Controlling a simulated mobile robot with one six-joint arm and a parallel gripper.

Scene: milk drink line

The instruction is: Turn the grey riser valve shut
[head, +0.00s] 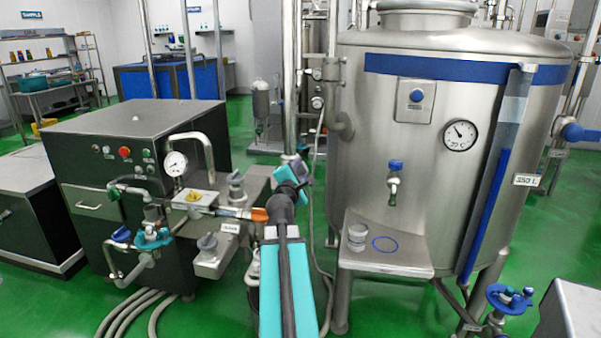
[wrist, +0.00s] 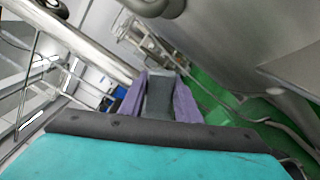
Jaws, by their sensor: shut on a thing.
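My gripper (head: 298,168) is in the middle of the head view, raised in front of the steel riser pipe (head: 290,75) left of the tank. In the wrist view its two purple fingers (wrist: 158,88) are shut on a flat grey piece (wrist: 159,98), which looks like the grey riser valve's handle. The handle sits between the fingers, touching both. In the head view my gripper and arm hide the grey handle and most of the valve body. I cannot tell from these views how far the handle is turned.
The big steel tank (head: 440,170) stands close on the right, with a small shelf (head: 400,262) at its front. The dark machine (head: 100,190) with its gauge (head: 175,163), pipes and orange lever (head: 260,215) stands left. Hoses (head: 135,310) lie on the green floor.

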